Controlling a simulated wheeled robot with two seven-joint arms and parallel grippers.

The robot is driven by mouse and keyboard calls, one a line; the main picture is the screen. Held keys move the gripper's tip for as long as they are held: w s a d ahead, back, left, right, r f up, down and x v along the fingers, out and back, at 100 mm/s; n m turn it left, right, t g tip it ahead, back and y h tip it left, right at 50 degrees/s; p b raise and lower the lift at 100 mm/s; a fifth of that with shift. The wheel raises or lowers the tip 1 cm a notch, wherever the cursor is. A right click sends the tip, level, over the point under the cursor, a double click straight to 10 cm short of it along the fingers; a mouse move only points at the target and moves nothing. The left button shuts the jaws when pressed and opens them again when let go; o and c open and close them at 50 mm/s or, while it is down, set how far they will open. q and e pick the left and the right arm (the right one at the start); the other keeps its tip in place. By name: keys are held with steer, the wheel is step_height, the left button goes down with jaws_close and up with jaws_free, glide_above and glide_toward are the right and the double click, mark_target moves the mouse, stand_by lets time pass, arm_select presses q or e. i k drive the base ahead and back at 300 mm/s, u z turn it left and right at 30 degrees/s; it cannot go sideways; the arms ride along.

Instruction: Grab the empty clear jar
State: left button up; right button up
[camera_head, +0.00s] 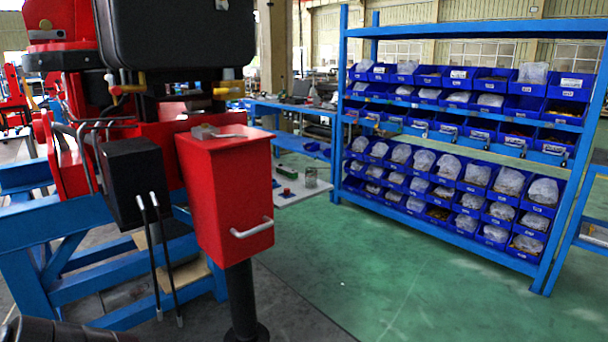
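A small clear jar (311,177) stands upright on a low white tabletop (292,199), just right of the red box in the middle distance. It looks empty, but it is too small to be certain. Neither of my grippers' fingers shows in the head view. A dark rounded part at the bottom left corner looks like part of my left arm.
A red box (234,190) with a white handle stands on a dark post and partly hides the tabletop. A small red object (287,192) lies near the jar. A blue rack (342,95) of blue bins stands at right. Green floor (370,285) in front is clear.

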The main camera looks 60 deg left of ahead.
mark_target(310, 172)
steer(key=u, duration=0.45)
steer(key=i, duration=2.3)
steer(key=u, duration=1.7)
steer(key=i, duration=1.2)
steer(key=u, duration=1.35)
steer(key=i, duration=0.2)
steer(key=u, duration=0.2)
